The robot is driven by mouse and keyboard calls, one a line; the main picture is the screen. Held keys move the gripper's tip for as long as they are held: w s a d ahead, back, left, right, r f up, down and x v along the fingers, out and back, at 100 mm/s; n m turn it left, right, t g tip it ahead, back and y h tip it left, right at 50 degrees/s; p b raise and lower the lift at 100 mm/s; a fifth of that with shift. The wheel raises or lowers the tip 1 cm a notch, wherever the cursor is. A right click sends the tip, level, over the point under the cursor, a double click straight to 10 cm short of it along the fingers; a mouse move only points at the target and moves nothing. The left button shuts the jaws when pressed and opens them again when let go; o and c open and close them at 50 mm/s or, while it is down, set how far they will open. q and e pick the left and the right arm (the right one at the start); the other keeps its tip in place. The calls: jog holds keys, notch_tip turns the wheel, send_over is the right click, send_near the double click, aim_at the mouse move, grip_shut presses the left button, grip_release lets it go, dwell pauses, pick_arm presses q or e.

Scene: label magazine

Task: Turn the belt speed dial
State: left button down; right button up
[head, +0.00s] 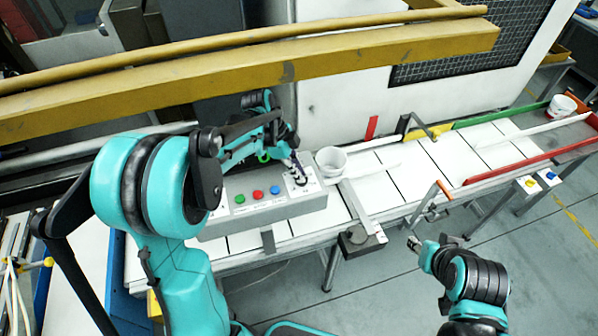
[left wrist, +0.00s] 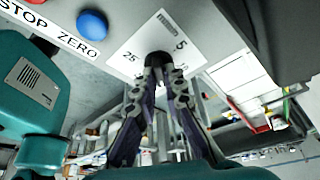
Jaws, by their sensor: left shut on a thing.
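The belt speed dial is a small dark knob on a white scale plate at the right end of the grey control box (head: 215,222). In the left wrist view the dial (left wrist: 158,58) shows between my fingertips, and the plate (left wrist: 135,47) carries the numbers 25 and 5. My left gripper (head: 297,168) reaches down onto the plate and is shut on the dial; the fingers hide most of it. It also shows in the left wrist view (left wrist: 160,66). My right gripper (head: 415,243) is low at the right, in front of the belt and away from the box; its fingers are too small to judge.
Green (head: 239,198), red (head: 257,194) and blue (head: 275,190) buttons sit left of the dial. A white cup (head: 330,164) stands close right of the box. The white belt (head: 408,178) runs right to another cup (head: 561,106). A yellow beam (head: 370,52) crosses above.

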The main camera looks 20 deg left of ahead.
pick_arm(q)
jog(key=c, duration=1.6)
grip_release()
